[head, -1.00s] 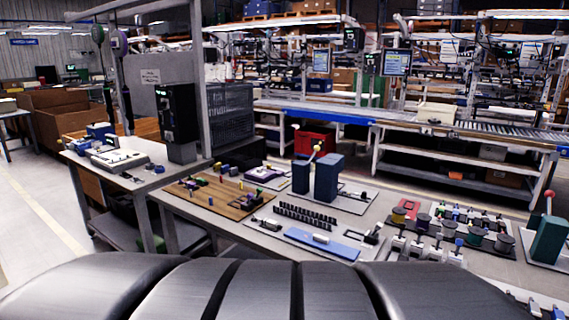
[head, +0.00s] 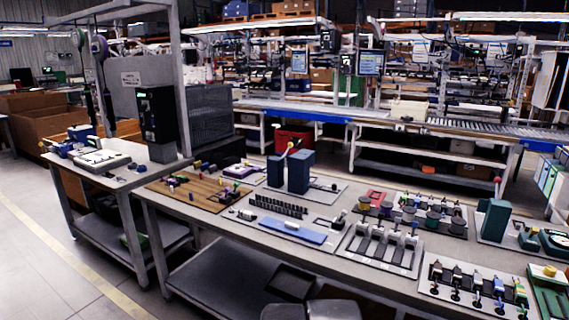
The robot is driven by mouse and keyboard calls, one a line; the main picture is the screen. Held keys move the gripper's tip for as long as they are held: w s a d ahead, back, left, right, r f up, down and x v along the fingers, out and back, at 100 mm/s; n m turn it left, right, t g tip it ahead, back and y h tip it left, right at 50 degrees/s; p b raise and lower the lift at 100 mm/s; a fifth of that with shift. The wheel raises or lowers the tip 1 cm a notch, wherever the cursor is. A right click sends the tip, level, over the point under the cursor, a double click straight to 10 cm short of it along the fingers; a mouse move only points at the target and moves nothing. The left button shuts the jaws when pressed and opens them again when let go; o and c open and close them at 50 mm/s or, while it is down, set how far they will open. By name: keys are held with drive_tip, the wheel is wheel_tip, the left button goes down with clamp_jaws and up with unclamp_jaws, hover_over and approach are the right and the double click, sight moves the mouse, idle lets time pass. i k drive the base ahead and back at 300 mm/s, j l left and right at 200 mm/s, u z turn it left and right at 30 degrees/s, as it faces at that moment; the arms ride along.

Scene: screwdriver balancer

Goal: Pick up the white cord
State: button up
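Two round balancer-like units, a greenish one (head: 78,39) and a purple-grey one (head: 99,45), hang from the overhead metal frame (head: 176,70) at the upper left of the head view. Dark slender shapes hang below them, too small to identify. I cannot make out a white cord for certain. My gripper is not in view. Only a grey part of my own body shows at the bottom edge.
A long workbench (head: 350,282) crosses the foreground with fixtures, a wooden board (head: 190,190) and a blue mat (head: 292,230). A smaller bench (head: 140,176) with a black box (head: 156,114) above it stands left. Floor (head: 45,260) at the lower left is clear.

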sight(247, 215)
drive_tip(key=i+j+u, duration=0.1)
drive_tip(key=i+u, duration=0.25)
drive_tip(key=i, duration=0.55)
drive_tip(key=i+l+u, duration=0.15)
drive_tip(key=i+u, duration=0.25)
drive_tip(key=i, duration=0.45)
